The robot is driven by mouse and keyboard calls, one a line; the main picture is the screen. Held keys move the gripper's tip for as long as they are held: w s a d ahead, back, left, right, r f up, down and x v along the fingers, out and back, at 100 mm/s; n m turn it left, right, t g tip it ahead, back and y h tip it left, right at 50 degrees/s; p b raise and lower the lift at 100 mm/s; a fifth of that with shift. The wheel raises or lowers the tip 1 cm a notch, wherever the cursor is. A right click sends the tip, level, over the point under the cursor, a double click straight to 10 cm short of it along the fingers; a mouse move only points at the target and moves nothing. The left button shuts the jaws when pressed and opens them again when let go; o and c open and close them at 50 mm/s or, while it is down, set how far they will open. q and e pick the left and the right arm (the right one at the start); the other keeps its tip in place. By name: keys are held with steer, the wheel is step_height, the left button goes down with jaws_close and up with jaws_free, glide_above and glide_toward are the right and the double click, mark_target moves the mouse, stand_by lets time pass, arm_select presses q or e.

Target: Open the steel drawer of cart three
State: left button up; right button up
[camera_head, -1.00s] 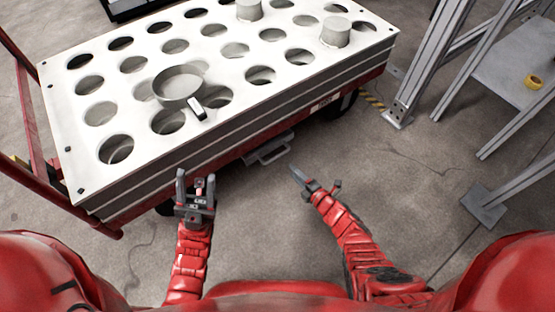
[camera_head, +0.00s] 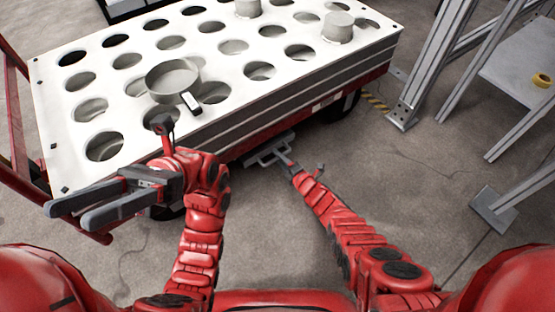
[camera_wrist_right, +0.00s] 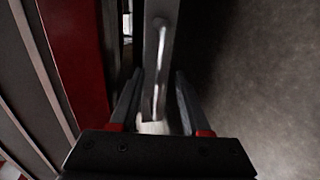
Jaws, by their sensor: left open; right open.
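The cart (camera_head: 52,118) has a white top full of round holes and a red frame. Its grey steel drawer (camera_head: 250,160) shows under the near long edge, with a bar handle (camera_head: 268,154). My left gripper (camera_head: 66,214) is open and empty, pointing left beside the cart's near left corner.
A grey pan-like part (camera_head: 173,80) lies on the cart top, with two grey cylinders (camera_head: 338,27) at the far side. A metal frame (camera_head: 425,85) stands at the right, with a yellow roll (camera_head: 541,80) on its shelf. The floor (camera_head: 400,170) between is clear.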

steer(key=shift+w+a+f, duration=0.15)
steer(key=shift+w+a, duration=0.15)
steer(key=shift+w, duration=0.05)
arm_select(q)
steer(key=s+a+t, duration=0.1)
steer(key=s+a+m+t+y, duration=0.1)
steer(key=t, duration=0.1)
steer(key=shift+s+m+y, duration=0.3)
steer(key=shift+s, duration=0.1)
arm_select(e)
jaws_close()
stand_by(0.8)
